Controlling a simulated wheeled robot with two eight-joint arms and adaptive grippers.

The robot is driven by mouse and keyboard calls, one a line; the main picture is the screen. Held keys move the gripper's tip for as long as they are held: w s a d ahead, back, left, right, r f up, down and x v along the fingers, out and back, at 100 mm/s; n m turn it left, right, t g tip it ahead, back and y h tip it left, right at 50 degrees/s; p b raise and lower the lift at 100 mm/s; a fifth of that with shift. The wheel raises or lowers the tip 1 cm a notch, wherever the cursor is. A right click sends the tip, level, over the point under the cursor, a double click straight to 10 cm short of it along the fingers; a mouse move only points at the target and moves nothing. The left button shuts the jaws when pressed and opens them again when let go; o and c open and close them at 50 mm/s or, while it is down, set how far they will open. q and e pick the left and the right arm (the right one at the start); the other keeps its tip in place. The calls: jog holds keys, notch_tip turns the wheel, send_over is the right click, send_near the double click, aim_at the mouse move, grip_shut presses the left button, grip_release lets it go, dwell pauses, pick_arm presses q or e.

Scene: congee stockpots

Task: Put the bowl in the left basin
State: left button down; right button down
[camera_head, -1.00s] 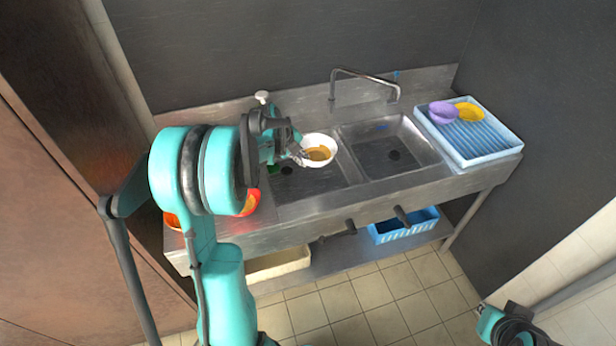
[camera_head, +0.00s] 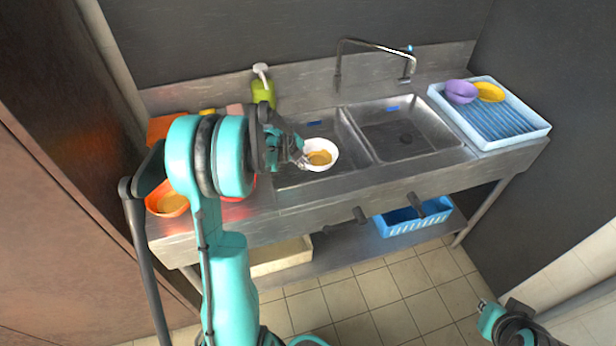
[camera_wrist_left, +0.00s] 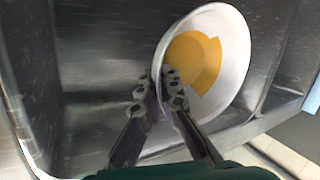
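The white bowl (camera_head: 330,148) with a yellow-orange patch inside is at the left basin (camera_head: 352,163) of the steel sink, within its outline in the head view. My left gripper (camera_head: 301,158) is at the bowl's left side. In the left wrist view, the bowl (camera_wrist_left: 232,75) is tilted and its near rim lies between the fingers of my left gripper (camera_wrist_left: 167,80), which look closed on it. Steel basin walls surround it there; whether the bowl touches the bottom is unclear. My right gripper (camera_head: 518,328) is low at the right edge, its fingers unclear.
The right basin (camera_head: 405,136) looks empty. A blue rack (camera_head: 490,118) holds a purple bowl (camera_head: 461,91) and a yellow bowl (camera_head: 489,92). A green bottle (camera_head: 263,91) and faucet (camera_head: 375,45) stand behind. An orange bowl (camera_head: 167,200) sits left; a blue basket (camera_head: 413,217) is below.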

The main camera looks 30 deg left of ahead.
pick_arm(q)
notch_tip(320, 180, down, 8)
jog(key=b, duration=0.2)
jog(key=shift+r+b, duration=0.15)
jog(key=shift+b, duration=0.2)
jog(key=shift+r, duration=0.1)
jog(key=c, duration=2.2)
grip_release()
jog(key=o, duration=0.5)
